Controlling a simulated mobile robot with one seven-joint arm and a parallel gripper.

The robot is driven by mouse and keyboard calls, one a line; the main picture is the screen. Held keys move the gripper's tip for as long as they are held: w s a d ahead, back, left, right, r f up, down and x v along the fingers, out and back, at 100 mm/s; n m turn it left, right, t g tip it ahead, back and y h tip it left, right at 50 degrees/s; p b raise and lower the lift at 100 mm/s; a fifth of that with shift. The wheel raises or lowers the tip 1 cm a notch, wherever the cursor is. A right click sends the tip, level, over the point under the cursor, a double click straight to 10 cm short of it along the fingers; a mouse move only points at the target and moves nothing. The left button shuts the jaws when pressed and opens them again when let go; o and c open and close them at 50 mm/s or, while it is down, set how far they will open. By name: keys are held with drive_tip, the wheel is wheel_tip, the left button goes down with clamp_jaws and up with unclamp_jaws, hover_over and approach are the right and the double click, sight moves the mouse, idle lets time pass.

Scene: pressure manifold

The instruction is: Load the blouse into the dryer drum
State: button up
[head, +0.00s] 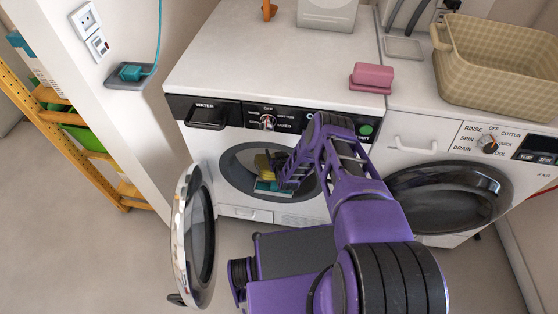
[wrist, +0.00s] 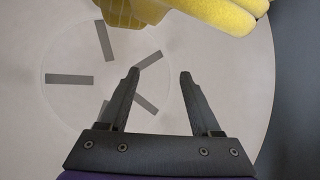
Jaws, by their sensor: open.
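The dryer (head: 225,150) is the left machine, with a "WATER" drawer and its round door (head: 197,240) swung open to the left. My purple arm reaches into its drum opening. My gripper (wrist: 160,72) is open, with nothing between its fingers, facing the pale back wall of the drum (wrist: 60,110). A yellow, lobed soft-looking item (wrist: 205,14) lies beyond the fingertips at the top of the wrist view, apart from them. It also shows in the opening in the head view (head: 263,163). I cannot tell whether it is the blouse.
A teal item (head: 268,187) shows at the lower drum opening. The washer (head: 410,148) stands to the right, with a dark round door (head: 448,197). A wicker basket (head: 500,70) and a pink item (head: 371,76) sit on top. A yellow shelf (head: 75,120) stands left.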

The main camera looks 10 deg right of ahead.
drive_tip(key=p+v, duration=0.3)
drive_tip(key=v, duration=0.9)
drive_tip(key=shift+d, duration=0.1)
